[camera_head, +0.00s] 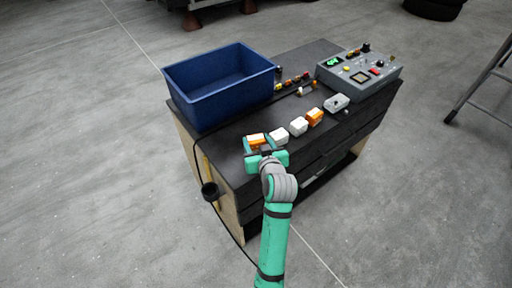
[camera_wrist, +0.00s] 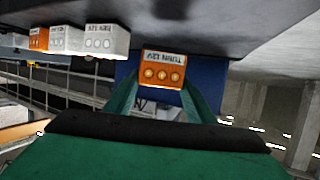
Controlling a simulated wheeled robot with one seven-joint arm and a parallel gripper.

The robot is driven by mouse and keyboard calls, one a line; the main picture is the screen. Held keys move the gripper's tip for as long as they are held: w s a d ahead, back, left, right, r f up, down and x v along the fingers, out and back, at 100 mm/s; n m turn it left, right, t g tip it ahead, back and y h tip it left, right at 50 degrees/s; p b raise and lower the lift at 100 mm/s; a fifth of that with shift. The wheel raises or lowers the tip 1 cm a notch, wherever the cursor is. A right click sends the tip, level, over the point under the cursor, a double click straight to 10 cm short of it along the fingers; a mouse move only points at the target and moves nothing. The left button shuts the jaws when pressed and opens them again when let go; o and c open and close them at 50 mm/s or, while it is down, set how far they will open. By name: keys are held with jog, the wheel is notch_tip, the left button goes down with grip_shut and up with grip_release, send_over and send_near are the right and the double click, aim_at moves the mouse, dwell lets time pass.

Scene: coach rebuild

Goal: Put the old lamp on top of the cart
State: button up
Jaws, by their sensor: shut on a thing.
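My gripper (camera_head: 265,158) is at the near edge of the black-topped cart (camera_head: 235,160). It is shut on an orange and white lamp block (camera_head: 256,139), which sits at the left end of a row of similar blocks. In the wrist view, the green fingers stand on both sides of this block (camera_wrist: 162,73), and its face shows three round lights under a printed label. Whether the block touches the cart top is hard to tell. No readable mark tells me which block is the old lamp.
Two white blocks (camera_head: 298,127), another orange one (camera_head: 315,117) and a small grey box (camera_head: 337,103) continue the row. A blue bin (camera_head: 220,82) stands at the back left, a grey control panel (camera_head: 360,72) at the right. A ladder (camera_head: 480,85) stands farther right.

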aim_at(257, 149)
jog(key=shift+w+f, duration=0.15)
jog(key=shift+f, duration=1.45)
jog(key=shift+f, duration=0.2)
jog(key=o, duration=1.1)
jog(key=shift+r, duration=0.15)
